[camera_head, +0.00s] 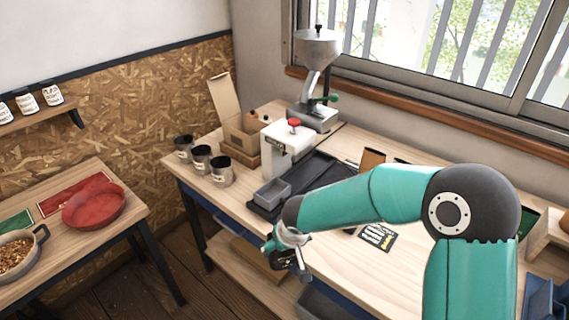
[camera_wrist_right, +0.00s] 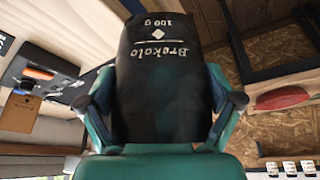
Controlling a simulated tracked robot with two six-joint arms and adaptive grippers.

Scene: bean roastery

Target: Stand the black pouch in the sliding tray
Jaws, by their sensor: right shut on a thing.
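The black pouch (camera_wrist_right: 165,85) fills the middle of the right wrist view, its white "Brekalo 100 g" print upside down. My right gripper (camera_wrist_right: 168,100) is shut on it, one finger on each side. In the head view the right gripper (camera_head: 288,252) hangs over the table's front edge, and the pouch is hard to make out there. The small grey sliding tray (camera_head: 271,194) sits on a dark base (camera_head: 315,172) in front of the white machine, behind and left of the gripper. It looks empty. My left gripper is not in view.
The white machine (camera_head: 285,150) has a red knob. Several dark tins (camera_head: 221,172) stand left of the tray. An open cardboard box (camera_head: 242,135) and a grinder (camera_head: 315,100) stand behind. A red bowl (camera_head: 93,205) is on the left table.

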